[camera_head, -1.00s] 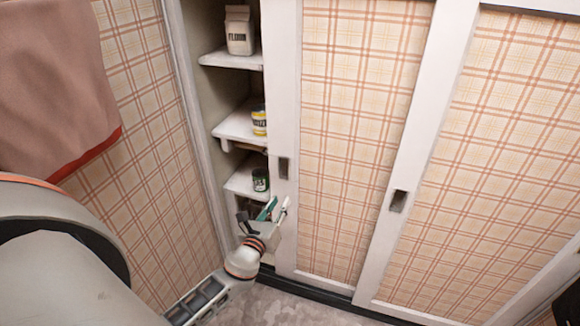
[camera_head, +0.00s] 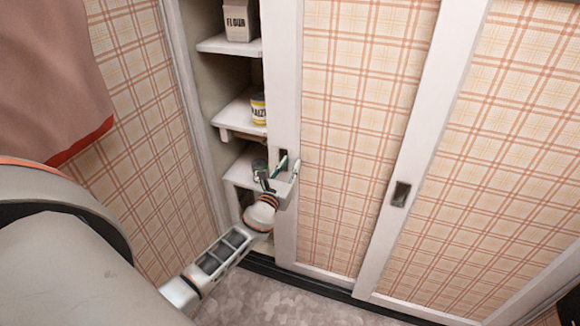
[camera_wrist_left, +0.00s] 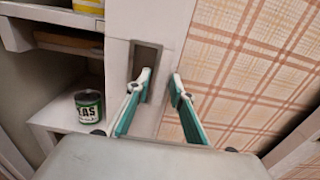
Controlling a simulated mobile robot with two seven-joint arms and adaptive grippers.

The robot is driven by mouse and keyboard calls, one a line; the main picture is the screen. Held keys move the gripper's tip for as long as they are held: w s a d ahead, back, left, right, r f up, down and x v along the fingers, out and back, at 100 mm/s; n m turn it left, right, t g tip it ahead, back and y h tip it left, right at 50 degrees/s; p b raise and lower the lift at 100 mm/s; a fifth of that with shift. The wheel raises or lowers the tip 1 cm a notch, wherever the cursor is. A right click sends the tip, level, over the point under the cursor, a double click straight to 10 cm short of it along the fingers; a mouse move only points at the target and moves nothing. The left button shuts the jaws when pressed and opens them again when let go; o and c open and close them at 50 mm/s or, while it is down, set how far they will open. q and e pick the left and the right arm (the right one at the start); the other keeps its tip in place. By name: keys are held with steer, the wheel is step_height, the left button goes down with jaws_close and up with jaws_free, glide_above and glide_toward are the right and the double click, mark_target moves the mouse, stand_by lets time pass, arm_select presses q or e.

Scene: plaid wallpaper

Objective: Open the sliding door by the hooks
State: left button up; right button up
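The plaid sliding door (camera_head: 352,130) with white frame stands at the middle, with an opening to its left. Its recessed hook handle (camera_head: 283,155) sits in its left stile. My left gripper (camera_head: 287,168) is in front of this stile at handle height. In the left wrist view the handle recess (camera_wrist_left: 147,60) is just beyond the fingers, and the left fingertip overlaps its lower edge. The gripper (camera_wrist_left: 160,80) is open, with teal-lined fingers apart and nothing between them. Contact with the handle cannot be told. A second sliding door (camera_head: 490,170) has its own handle (camera_head: 401,194). My right gripper is out of view.
White shelves (camera_head: 230,45) in the opening hold a flour bag (camera_head: 239,20), a yellow-labelled can (camera_head: 258,108) and a peas can (camera_wrist_left: 88,108). A pink towel (camera_head: 45,80) hangs at left. Patterned floor (camera_head: 290,305) lies below.

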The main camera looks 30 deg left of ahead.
mark_target(367, 177)
arm_select(q)
jaws_close()
steer(key=w+d, duration=0.1)
steer(key=d, duration=0.4)
steer(key=w+d, duration=0.1)
steer(key=d, duration=0.5)
steer(key=w+d, duration=0.2)
steer(key=d, duration=0.3)
steer(key=shift+d+f+b, duration=0.1)
steer(key=shift+d+b, duration=0.2)
steer(key=shift+b, duration=0.05)
steer(key=d, duration=0.3)
steer(key=w+d+b, duration=0.1)
steer(key=d, duration=0.2)
steer(key=shift+w, duration=0.2)
steer(key=shift+w+d, duration=0.2)
steer(key=shift+d, duration=0.55)
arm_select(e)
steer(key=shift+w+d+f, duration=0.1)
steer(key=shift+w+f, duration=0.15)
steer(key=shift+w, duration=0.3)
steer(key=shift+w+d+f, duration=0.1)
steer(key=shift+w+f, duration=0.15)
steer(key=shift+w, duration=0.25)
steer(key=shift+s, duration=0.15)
